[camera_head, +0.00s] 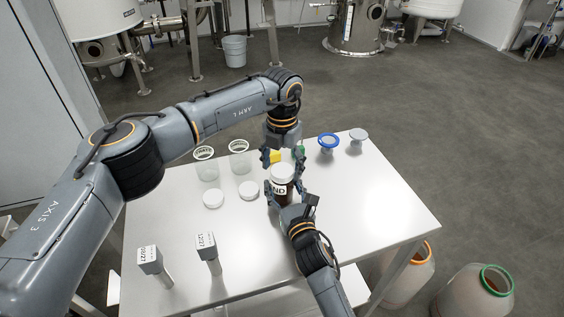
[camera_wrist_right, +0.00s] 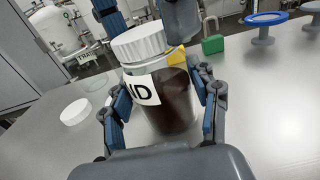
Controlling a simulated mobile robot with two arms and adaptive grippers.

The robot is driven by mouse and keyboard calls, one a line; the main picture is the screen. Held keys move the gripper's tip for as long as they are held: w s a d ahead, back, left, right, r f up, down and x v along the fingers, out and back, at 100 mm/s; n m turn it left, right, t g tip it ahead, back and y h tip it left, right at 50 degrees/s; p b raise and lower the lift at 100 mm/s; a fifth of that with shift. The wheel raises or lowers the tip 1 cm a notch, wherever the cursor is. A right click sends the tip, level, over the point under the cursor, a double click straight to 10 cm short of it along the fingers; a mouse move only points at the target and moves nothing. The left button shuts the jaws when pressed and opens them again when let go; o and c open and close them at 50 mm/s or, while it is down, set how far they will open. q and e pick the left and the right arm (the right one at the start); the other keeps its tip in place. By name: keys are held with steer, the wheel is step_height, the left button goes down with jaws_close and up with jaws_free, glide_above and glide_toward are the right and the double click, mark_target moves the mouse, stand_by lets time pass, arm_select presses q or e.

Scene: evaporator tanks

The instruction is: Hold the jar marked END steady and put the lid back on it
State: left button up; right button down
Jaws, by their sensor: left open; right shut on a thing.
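The jar marked END (camera_head: 281,193) stands on the white table, dark inside, with its label partly showing as "ND". It also shows in the right wrist view (camera_wrist_right: 172,105). A white ribbed lid (camera_head: 283,173) sits on top of its mouth, also seen in the right wrist view (camera_wrist_right: 139,43); whether it is screwed down I cannot tell. My right gripper (camera_head: 286,196) is shut around the jar's body from the near side. My left gripper (camera_head: 281,160) points down from above, open, with its fingers just above and to either side of the lid.
Two clear open jars (camera_head: 207,170) (camera_head: 239,162) and two loose white lids (camera_head: 213,198) (camera_head: 249,190) are on the left. A yellow block (camera_head: 275,156) and green padlock-like thing (camera_wrist_right: 213,45) are behind the jar. A blue-ringed stand (camera_head: 328,142) and grey stand (camera_head: 357,139) stand far right. The right tabletop is clear.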

arm_select(q)
steer(key=shift+c, duration=0.4)
steer(key=c, duration=1.1)
steer(key=o, duration=1.4)
steer(key=shift+c, duration=0.2)
steer(key=shift+r, duration=0.15)
step_height(320, 180, up, 12)
